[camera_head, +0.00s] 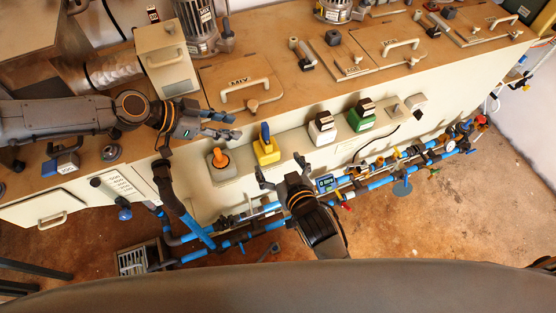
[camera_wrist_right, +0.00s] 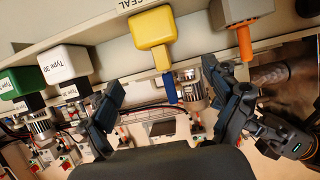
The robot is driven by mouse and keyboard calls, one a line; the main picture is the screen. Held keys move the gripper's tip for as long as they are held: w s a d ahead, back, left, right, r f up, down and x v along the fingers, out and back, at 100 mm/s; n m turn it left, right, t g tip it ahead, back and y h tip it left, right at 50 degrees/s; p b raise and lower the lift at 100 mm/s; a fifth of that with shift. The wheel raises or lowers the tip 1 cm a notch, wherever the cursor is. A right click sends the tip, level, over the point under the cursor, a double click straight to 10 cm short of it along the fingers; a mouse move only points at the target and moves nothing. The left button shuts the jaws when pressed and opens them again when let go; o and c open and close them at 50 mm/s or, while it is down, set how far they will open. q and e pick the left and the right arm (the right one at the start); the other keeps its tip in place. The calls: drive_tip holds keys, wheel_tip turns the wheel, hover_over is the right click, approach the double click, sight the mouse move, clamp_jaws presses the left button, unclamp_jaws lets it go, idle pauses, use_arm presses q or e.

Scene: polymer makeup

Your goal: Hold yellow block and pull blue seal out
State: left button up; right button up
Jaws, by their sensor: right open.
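The yellow block (camera_head: 267,154) sits on the ledge along the bench front, with the blue seal (camera_head: 265,132) sticking up from it. In the right wrist view the yellow block (camera_wrist_right: 152,28) is at top centre, and the blue seal (camera_wrist_right: 170,89) extends from its lower side. My right gripper (camera_head: 281,169) is open and empty, just in front of the ledge, apart from the block; its fingers (camera_wrist_right: 164,95) frame the seal in the wrist view. My left gripper (camera_head: 233,126) is over the bench edge left of the seal, its fingers apart and nothing seen between them.
A grey block with an orange seal (camera_head: 219,158) stands left of the yellow one. White (camera_head: 321,131) and green (camera_head: 359,121) blocks stand to the right. Blue pipes (camera_head: 382,182) run in front, below the ledge. A handled hatch (camera_head: 238,88) lies behind.

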sight(262, 137)
drive_tip(key=x, duration=0.9)
drive_tip(key=r+x, duration=0.1)
drive_tip(key=x, duration=0.3)
drive_tip(key=shift+w+a+f, duration=0.2)
drive_tip(key=shift+w, duration=0.25)
drive_tip(key=c, duration=1.4)
drive_tip(key=shift+o, duration=0.2)
drive_tip(key=o, duration=1.3)
drive_tip(key=shift+s, duration=0.1)
